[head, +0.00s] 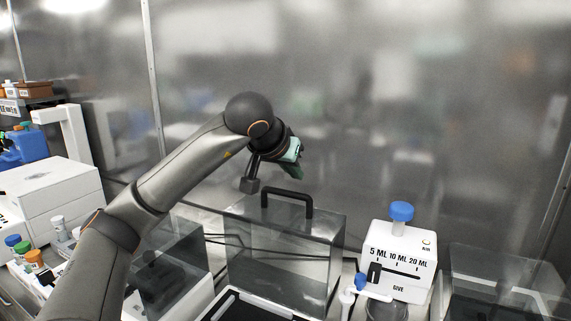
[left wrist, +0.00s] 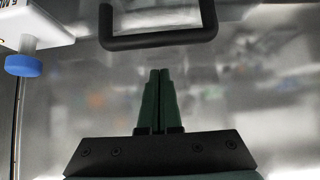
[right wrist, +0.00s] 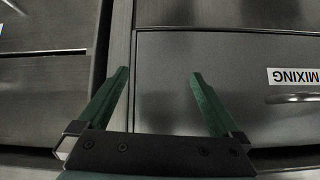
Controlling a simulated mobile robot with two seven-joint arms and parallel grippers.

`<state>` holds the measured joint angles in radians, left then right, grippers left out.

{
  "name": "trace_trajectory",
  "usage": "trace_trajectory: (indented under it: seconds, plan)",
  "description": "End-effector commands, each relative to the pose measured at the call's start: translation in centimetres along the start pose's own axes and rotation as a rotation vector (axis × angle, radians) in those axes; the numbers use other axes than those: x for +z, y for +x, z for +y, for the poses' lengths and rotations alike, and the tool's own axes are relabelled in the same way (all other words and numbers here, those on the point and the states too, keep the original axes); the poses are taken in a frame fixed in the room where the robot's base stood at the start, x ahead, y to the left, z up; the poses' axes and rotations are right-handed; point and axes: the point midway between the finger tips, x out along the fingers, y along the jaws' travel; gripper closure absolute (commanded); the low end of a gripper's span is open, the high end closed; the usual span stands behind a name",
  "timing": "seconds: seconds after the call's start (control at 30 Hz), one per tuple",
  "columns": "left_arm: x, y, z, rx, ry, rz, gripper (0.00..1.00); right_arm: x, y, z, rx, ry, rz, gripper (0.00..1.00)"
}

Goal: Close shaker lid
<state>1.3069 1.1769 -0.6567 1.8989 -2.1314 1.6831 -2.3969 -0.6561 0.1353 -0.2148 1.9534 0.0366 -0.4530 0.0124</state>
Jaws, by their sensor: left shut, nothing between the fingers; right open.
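The shaker lid (head: 325,240) is a clear panelled cover, raised in the middle of the head view, with a black U-shaped handle (head: 288,195) at its top edge. The handle also shows at the top of the left wrist view (left wrist: 160,41). My left gripper (head: 295,172) is above the handle in the head view. Its green fingers (left wrist: 158,75) are shut, empty and apart from the handle. My right gripper (right wrist: 158,73) is open and empty in front of drawer fronts; it is not in the head view.
A white dispenser (head: 400,255) with a blue knob (head: 401,211) stands right of the lid. White equipment (head: 55,195) and coloured-cap bottles (head: 35,258) are at left. A grey drawer (right wrist: 225,85) labelled MIXING faces the right gripper. A clear wall stands behind the bench.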

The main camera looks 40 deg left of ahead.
Motion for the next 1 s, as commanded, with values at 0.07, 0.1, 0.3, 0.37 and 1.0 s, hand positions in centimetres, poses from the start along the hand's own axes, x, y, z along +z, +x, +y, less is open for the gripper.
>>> trace_trajectory:
  seconds: [0.07,0.1,0.3,0.37,1.0]
  plan:
    - [0.2,1.7,0.0,-0.001,-0.001,-0.004,1.0,0.1,0.1,-0.1,-0.002,-0.001,0.001,0.0]
    - [0.8,0.8,-0.1,-0.001,0.002,0.002,1.0,0.1,0.3,-0.1,-0.003,-0.001,0.001,0.0]
    - [2.5,-0.8,-0.1,-0.001,0.0,0.002,1.0,0.1,0.5,-0.2,-0.006,-0.001,0.002,0.0]
    - [2.9,-1.0,0.0,0.0,0.001,0.001,1.0,0.2,0.5,-0.2,-0.007,-0.001,0.001,0.0]
    - [3.1,-1.4,0.0,0.0,-0.001,0.025,1.0,0.3,0.9,-0.4,-0.012,-0.003,0.002,0.0]
